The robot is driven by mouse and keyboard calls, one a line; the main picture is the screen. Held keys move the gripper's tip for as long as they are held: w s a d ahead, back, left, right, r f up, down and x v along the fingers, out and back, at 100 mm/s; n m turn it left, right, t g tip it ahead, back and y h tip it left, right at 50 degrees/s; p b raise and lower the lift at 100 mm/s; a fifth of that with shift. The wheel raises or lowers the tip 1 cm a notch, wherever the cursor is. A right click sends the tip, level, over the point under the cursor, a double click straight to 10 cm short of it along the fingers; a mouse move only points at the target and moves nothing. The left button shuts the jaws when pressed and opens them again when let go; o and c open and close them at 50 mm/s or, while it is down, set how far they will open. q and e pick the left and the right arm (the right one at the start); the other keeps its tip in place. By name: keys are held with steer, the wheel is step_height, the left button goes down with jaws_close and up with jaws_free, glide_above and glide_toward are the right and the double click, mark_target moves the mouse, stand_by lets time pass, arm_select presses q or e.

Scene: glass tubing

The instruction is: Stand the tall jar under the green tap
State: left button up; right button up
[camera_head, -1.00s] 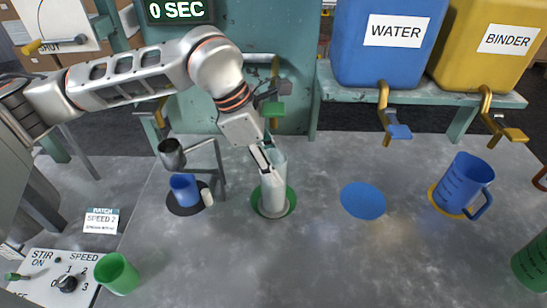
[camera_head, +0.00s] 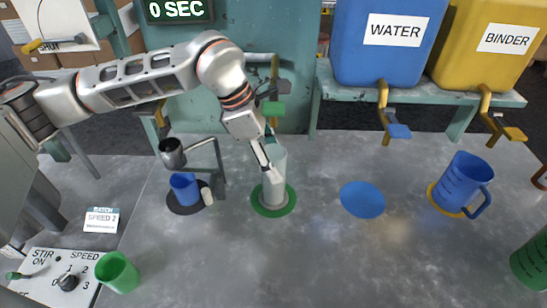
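The tall jar (camera_head: 274,192) is pale, see-through and upright. Its base is over the green disc (camera_head: 266,210) on the bench, with a rim of green showing around it. I cannot tell whether it touches the disc. The green tap (camera_head: 271,109) is above and behind it. My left gripper (camera_head: 268,163) reaches down from the upper left, with its fingers at the jar's upper wall, and looks shut on it. The far finger is partly hidden by the jar. My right gripper is not in view.
A blue disc (camera_head: 362,200) lies to the right, under the water tap (camera_head: 395,128). A blue jug (camera_head: 463,184) stands under the binder tap (camera_head: 510,133). Left are a blue cup (camera_head: 185,188) by a stirrer stand (camera_head: 218,165) and a green cup (camera_head: 117,272).

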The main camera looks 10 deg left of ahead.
arm_select(q)
steer(key=v, duration=1.2)
steer(key=shift+r, duration=0.2)
steer(key=shift+s+d+f, duration=0.1)
steer(key=shift+s, duration=0.05)
